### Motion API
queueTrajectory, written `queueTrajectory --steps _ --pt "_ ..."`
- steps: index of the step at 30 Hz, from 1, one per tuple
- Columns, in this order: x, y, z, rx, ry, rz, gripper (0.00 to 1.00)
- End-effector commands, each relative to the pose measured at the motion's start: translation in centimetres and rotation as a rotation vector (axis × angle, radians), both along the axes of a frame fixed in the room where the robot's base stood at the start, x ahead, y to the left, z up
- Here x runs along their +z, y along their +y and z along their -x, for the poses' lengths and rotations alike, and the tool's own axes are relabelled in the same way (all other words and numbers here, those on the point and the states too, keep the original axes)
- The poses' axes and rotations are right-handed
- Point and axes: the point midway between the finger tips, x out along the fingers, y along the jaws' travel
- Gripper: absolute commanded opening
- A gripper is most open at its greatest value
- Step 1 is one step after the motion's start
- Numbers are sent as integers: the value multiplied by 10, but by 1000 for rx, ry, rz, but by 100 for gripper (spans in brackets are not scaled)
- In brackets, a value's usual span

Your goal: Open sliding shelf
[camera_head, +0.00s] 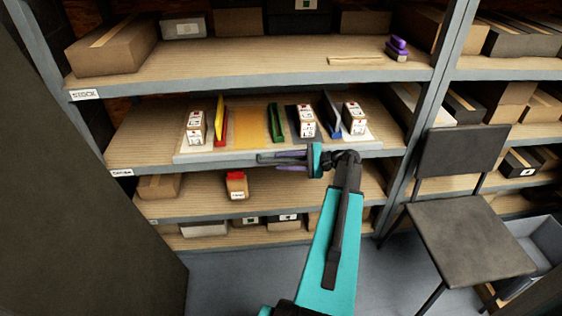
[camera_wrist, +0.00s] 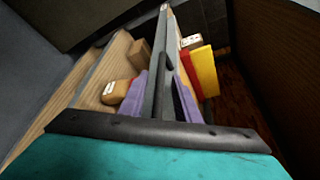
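The sliding shelf (camera_head: 255,141) is a pale, thin-rimmed board lying on the second rack level. It carries small white-labelled boxes and coloured upright panels. My gripper (camera_head: 272,161) is at its front edge, right of the middle, pointing left along it. In the wrist view, the purple fingers of my gripper (camera_wrist: 163,90) stand apart on either side of a long grey edge strip (camera_wrist: 161,50). I cannot tell whether the fingers touch the strip, or whether the strip belongs to the sliding shelf or to the rack. The fingertips partly hide the edge.
A red-topped box (camera_head: 237,186) stands on the level below. Brown cartons (camera_head: 112,47) and a purple object (camera_head: 397,47) are on the level above. A dark chair (camera_head: 465,230) stands at the right. A dark panel (camera_head: 70,200) fills the left. Grey floor shows in front of the rack.

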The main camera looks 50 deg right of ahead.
Motion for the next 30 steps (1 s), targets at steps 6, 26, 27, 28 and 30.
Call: queueTrajectory --steps 6,26,27,28,30 --pt "-2 5 -9 -1 0 0 29" --pt "-2 6 -9 1 0 0 0" --pt "-2 6 -10 1 0 0 0" --pt "-2 6 -10 1 0 0 0" --pt "-2 8 -9 2 0 0 0"
